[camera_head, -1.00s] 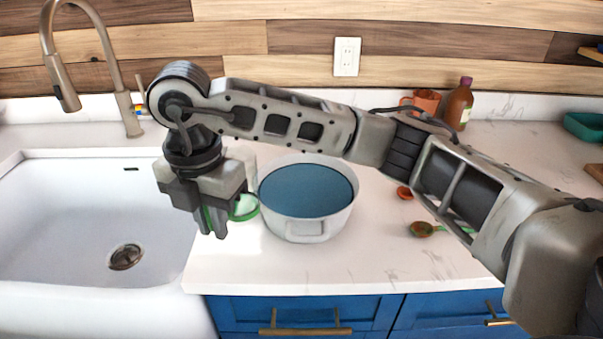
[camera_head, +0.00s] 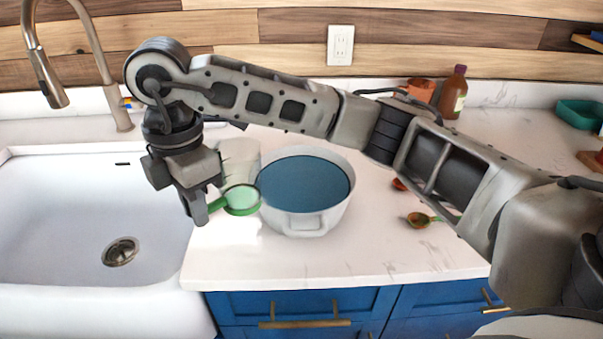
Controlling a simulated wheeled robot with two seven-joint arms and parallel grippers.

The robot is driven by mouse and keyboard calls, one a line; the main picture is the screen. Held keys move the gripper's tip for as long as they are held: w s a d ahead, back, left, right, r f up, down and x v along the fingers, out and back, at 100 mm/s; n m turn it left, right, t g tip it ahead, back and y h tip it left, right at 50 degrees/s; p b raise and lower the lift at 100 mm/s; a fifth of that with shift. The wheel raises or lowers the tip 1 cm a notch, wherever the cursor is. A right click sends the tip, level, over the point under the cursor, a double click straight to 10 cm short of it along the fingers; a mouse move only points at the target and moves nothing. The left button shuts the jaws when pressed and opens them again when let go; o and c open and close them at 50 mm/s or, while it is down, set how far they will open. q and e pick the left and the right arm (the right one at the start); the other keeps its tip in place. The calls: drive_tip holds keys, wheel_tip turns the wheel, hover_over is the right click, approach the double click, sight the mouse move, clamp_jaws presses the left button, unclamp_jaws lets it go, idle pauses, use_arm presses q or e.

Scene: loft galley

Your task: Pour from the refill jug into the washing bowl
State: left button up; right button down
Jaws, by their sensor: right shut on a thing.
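The washing bowl (camera_head: 318,222) is a white round vessel full of blue liquid, standing on the counter. My right gripper (camera_head: 199,212) is left of it, near the sink's edge, shut on a green handle (camera_head: 215,205). The handle joins a round green-rimmed piece (camera_head: 241,211) with a pale green middle, close to the bowl's left side. A pale, see-through vessel (camera_head: 238,158), perhaps the refill jug, shows just behind this piece. I cannot tell whether the two are one object. No stream of liquid shows. My left gripper is out of view.
A white sink (camera_head: 60,200) with a tall tap (camera_head: 95,60) lies left. A brown bottle (camera_head: 453,97) and an orange pot (camera_head: 420,90) stand behind my right arm. A small scoop (camera_head: 418,219) lies right of the bowl. The front counter is clear.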

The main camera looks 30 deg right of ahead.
sight(239, 147)
drive_tip(key=shift+d+r+y, duration=0.5)
drive_tip(key=shift+r+y, duration=0.35)
drive_tip(key=shift+y, duration=0.05)
drive_tip(key=shift+w+d+r+g+y, duration=0.2)
drive_tip(key=shift+d+r+g+y, duration=0.05)
drive_tip(key=shift+d+r+y, duration=0.6)
drive_tip(key=shift+w+d+r+g+y, duration=0.15)
drive_tip(key=shift+d+r+g+y, duration=0.1)
drive_tip(key=shift+d+r+y, duration=0.55)
drive_tip(key=shift+w+d+y, duration=0.2)
drive_tip(key=shift+d+y, duration=0.35)
drive_tip(key=shift+y, duration=0.3)
drive_tip(key=shift+w+d+r+g+y, duration=0.1)
drive_tip(key=shift+d+r+g+y, duration=0.25)
drive_tip(key=shift+y, duration=0.45)
drive_tip(key=shift+w+d+r+g+y, duration=0.15)
drive_tip(key=shift+d+y, duration=0.3)
drive_tip(key=shift+y, duration=0.35)
drive_tip(key=shift+d+y, duration=0.15)
drive_tip(key=shift+y, duration=0.15)
drive_tip(key=shift+d, duration=0.15)
drive_tip(key=shift+d+f+y, duration=0.1)
drive_tip(key=shift+y, duration=0.2)
